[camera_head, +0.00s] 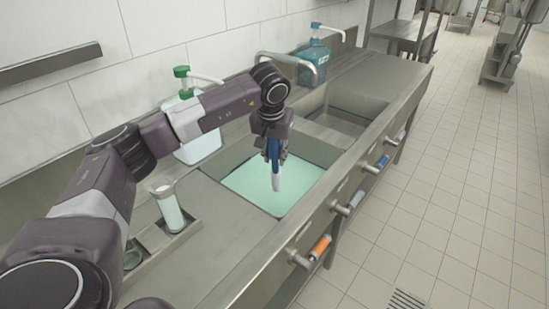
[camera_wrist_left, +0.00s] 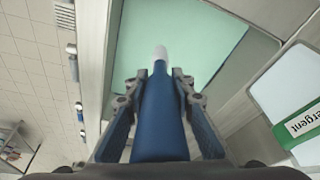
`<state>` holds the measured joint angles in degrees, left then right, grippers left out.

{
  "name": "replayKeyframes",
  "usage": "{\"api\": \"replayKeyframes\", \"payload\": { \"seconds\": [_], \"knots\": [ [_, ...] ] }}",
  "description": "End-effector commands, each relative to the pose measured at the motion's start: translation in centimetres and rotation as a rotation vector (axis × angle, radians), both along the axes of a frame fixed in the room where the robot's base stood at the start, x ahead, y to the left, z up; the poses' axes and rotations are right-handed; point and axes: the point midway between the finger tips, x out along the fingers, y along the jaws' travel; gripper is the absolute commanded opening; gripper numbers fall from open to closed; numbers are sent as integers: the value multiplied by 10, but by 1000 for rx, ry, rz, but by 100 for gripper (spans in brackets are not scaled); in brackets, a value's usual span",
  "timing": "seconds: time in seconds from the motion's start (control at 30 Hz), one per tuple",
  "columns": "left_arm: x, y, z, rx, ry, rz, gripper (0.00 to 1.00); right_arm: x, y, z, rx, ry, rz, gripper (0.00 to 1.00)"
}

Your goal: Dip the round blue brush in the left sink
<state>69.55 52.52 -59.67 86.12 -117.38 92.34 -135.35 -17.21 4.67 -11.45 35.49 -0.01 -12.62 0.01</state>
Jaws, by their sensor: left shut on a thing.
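The brush (camera_head: 277,183) has a blue handle and a pale, rounded tip. My left gripper (camera_head: 272,150) is shut on its blue handle, and the tip points down over the left sink (camera_head: 246,198). This sink holds pale green liquid. In the left wrist view the brush (camera_wrist_left: 158,120) lies between the two fingers of the gripper (camera_wrist_left: 160,100), and its white tip shows against the green liquid (camera_wrist_left: 190,40). I cannot tell whether the tip touches the liquid. My right gripper is not in view.
A detergent bottle with a green pump (camera_head: 198,146) stands behind the left sink. A teal pump bottle (camera_head: 313,66) and a faucet (camera_head: 280,58) stand farther along. The right sink (camera_head: 345,116) looks empty. A clear cylinder (camera_head: 169,208) stands at the left.

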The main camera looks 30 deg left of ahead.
Motion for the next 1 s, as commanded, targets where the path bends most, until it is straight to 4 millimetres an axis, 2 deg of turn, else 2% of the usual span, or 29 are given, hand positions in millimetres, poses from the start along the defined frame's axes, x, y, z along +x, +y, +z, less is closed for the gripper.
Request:
{"api": "replayKeyframes", "payload": {
  "seconds": [0.03,0.7,0.83,1.0],
  "knots": [
    [0,0,12,0,-1,0,0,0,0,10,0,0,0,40],
    [0,0,93,0,-1,0,0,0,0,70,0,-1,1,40],
    [0,0,103,0,-1,0,0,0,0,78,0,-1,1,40],
    [0,0,105,0,0,0,0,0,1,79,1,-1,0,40]
  ]
}}
